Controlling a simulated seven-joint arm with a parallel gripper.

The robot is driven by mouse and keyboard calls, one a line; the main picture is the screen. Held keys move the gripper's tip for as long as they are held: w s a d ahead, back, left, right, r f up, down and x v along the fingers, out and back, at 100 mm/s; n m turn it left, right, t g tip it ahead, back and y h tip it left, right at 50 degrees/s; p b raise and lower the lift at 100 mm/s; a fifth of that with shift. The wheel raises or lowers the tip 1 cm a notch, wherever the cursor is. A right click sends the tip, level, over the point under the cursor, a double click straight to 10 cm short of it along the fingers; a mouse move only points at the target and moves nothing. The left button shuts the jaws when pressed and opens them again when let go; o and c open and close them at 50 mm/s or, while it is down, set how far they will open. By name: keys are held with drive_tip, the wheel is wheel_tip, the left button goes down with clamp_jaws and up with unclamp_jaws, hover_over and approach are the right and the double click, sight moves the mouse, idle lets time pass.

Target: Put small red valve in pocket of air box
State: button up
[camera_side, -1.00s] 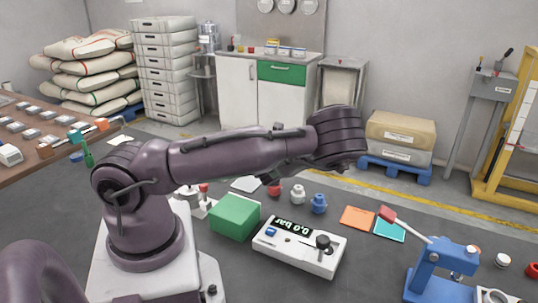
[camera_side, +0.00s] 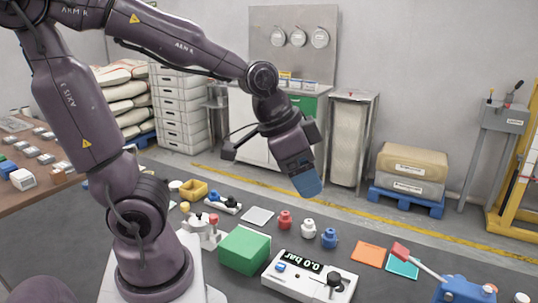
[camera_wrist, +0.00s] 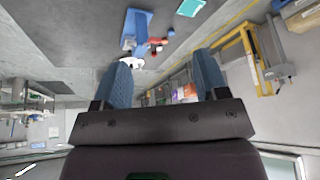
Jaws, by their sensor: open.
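A small red valve (camera_side: 285,219) stands on the dark work surface in the side view, left of a white one (camera_side: 308,228) and a blue one (camera_side: 329,238). The air box (camera_side: 268,281) is a white box with a "0.0 bar" display, a blue button and a black knob, in front of the valves. I cannot clearly make out its pocket. My gripper (camera_side: 306,186) hangs above and behind the valves, apart from them. Its blue fingers (camera_wrist: 162,65) are spread and empty in the wrist view. I cannot pick out the red valve there.
A green block (camera_side: 244,250) sits left of the air box. An orange mat (camera_side: 369,254) and a teal mat (camera_side: 402,264) lie to the right, beside a blue lever press (camera_side: 465,290).

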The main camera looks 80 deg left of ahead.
drive_tip(key=s+d+r+n, duration=0.1)
drive_tip(key=s+r+n, duration=0.1)
drive_tip(key=s+r, duration=0.2)
drive_tip(key=shift+s+y, duration=0.3)
drive_tip(key=shift+s, duration=0.5)
drive_tip(key=shift+o, duration=0.3)
drive_tip(key=shift+s+d+r+n, duration=0.15)
drive_tip(key=shift+s+n, duration=0.15)
drive_tip(key=shift+s, duration=0.1)
